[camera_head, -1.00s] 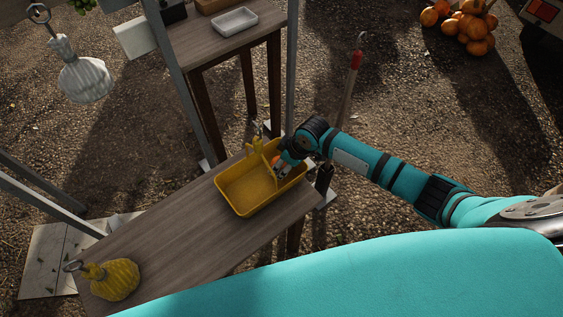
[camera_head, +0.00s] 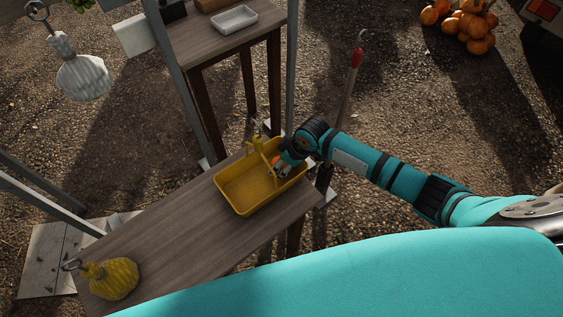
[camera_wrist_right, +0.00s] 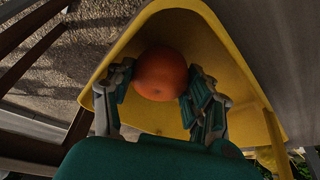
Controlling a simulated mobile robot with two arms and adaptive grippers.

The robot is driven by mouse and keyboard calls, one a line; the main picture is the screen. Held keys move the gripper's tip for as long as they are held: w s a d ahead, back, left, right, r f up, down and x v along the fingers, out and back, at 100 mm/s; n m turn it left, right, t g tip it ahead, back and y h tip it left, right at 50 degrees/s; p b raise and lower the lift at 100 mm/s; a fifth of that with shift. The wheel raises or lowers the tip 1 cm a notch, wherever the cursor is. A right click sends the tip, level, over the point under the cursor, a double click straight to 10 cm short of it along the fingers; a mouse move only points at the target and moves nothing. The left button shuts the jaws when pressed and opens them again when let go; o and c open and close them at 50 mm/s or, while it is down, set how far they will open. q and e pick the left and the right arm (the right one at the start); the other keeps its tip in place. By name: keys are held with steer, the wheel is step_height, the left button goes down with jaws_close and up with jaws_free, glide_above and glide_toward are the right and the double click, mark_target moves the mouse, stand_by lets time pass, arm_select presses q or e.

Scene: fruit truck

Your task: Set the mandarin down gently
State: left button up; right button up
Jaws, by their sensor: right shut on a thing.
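The mandarin (camera_wrist_right: 160,73) is a round orange fruit held between the two fingers of my right gripper (camera_wrist_right: 161,82) in the right wrist view. The yellow tray (camera_wrist_right: 222,50) lies around and beneath it in that view. In the head view, the tray (camera_head: 232,206) rests on the wooden table, and my right gripper (camera_head: 279,168) is at its right end. Only a small orange bit of the mandarin (camera_head: 276,160) shows there. I cannot tell whether the fruit touches the tray floor. My left gripper is not in view.
The wooden table (camera_head: 180,235) has clear room left of the tray. A yellow ribbed object with a ring (camera_head: 115,280) lies at its near-left end. A second table (camera_head: 205,42) with a white tray (camera_head: 234,21) stands behind. A red-tipped pole (camera_head: 356,58) stands beyond my right arm.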

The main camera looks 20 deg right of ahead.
steer(key=shift+f, duration=0.5)
stand_by(0.8)
steer(key=o, duration=1.3)
steer(key=shift+o, duration=0.2)
steer(key=shift+r, duration=0.1)
step_height(320, 180, up, 13)
steer(key=p, duration=1.2)
steer(key=shift+p, duration=0.3)
